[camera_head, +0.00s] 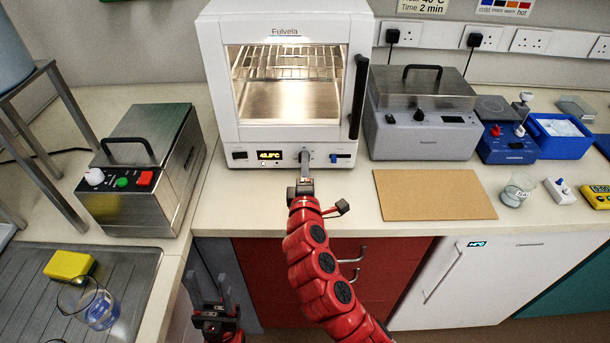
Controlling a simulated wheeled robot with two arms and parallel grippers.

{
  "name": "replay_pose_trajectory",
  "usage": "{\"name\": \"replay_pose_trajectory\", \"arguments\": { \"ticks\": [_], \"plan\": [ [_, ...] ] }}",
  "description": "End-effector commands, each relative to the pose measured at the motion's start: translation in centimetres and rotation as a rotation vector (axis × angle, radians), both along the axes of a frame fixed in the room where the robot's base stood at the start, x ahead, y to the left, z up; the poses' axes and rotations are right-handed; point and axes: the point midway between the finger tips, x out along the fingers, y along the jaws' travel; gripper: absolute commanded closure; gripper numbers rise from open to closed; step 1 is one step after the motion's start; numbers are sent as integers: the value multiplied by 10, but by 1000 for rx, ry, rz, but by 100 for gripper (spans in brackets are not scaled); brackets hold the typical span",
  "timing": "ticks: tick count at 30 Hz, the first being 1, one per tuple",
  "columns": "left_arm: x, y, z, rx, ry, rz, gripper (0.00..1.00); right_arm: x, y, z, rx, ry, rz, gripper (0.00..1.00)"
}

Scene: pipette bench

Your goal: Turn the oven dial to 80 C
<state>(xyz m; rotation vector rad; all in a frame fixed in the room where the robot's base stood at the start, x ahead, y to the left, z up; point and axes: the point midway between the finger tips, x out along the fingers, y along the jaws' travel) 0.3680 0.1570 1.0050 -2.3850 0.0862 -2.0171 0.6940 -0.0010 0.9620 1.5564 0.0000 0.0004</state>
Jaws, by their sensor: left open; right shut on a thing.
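The white Fulvela oven (215,75) stands at the back centre of the bench, door closed and inside lit. Its yellow display (269,155) seems to read about 43 C; the digits are small. My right gripper (304,157) is at the oven's front panel, just right of the display, shut on the dial, which its fingers mostly hide. The dial's pointer cannot be made out.
A steel bath with buttons (135,205) stands left of the oven. A grey lidded bath (420,125) stands to its right. A brown board (435,195), a small beaker (517,190) and a blue ice tray (560,145) lie further right. A sink area with a beaker (100,308) is front left.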

Motion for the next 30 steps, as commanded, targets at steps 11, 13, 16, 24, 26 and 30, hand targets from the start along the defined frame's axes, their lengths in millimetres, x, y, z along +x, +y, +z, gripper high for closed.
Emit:
{"name": "replay_pose_trajectory", "arguments": {
  "ticks": [11,13,16,24,26,30],
  "plan": [
    [0,0,-49,0,0,0,50,0,0,-6,325,-1,-1,100],
    [0,0,-55,0,0,0,50,0,-1,-6,369,-1,-2,100],
    [0,0,-62,0,0,0,50,0,-1,-5,426,0,-2,100],
    [0,0,-72,0,0,0,50,0,0,-4,517,1,0,100],
    [0,0,-73,0,0,0,50,0,0,-3,527,1,0,100],
    [0,0,-73,0,0,0,50,0,0,-3,538,1,-1,100]
  ]
}}
